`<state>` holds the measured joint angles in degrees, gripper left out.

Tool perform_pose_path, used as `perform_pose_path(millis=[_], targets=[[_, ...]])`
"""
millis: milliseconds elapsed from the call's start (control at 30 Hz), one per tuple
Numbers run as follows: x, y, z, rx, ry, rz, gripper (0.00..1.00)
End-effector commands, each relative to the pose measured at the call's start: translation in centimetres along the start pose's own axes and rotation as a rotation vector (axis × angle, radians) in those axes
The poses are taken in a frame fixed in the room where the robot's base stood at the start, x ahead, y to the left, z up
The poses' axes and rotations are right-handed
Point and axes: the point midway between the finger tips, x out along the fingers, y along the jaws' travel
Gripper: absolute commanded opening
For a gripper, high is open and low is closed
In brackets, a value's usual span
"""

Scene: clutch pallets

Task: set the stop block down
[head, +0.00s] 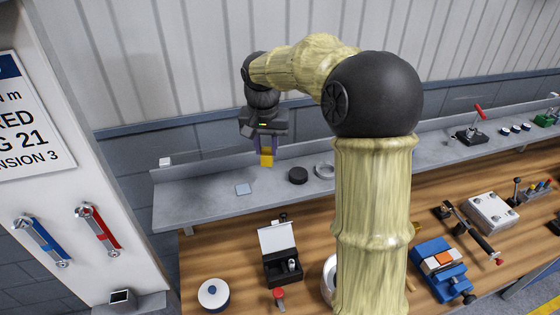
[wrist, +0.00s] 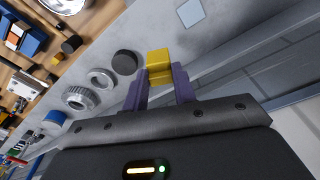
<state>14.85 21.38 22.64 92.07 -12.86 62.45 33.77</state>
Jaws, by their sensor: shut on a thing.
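My gripper (head: 265,146) hangs over the left part of the grey shelf, and it is shut on a yellow block, the stop block (head: 266,160). In the wrist view the purple fingers of my gripper (wrist: 160,82) hold the yellow stop block (wrist: 158,60) at their tips. The block appears to be above the grey shelf (head: 210,205); the exact gap to the surface cannot be told. A pale blue square (head: 243,189) lies flat on the shelf, left of and nearer than the block. It also shows in the wrist view (wrist: 191,13).
A black disc (head: 298,175) and a metal ring (head: 324,171) lie on the shelf right of the gripper. Below, the wooden bench holds an open black box (head: 282,268), a white round container (head: 213,294) and a blue vise (head: 438,265). The shelf around the pale square is clear.

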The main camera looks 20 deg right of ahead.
Motion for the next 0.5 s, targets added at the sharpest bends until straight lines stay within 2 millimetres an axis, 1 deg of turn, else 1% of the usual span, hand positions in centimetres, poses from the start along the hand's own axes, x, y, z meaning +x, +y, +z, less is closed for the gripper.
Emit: perform_pose_path(millis=[100, 200, 300, 500], targets=[[2.1, 0.0, 0.4, -0.001, -0.006, 0.001, 0.04], [3.3, 0.0, 0.5, 0.001, -0.004, 0.001, 0.04], [3.7, 0.0, 0.5, 0.001, 0.000, 0.000, 0.04], [3.8, 0.0, 0.4, 0.001, 0.000, 0.000, 0.04]])
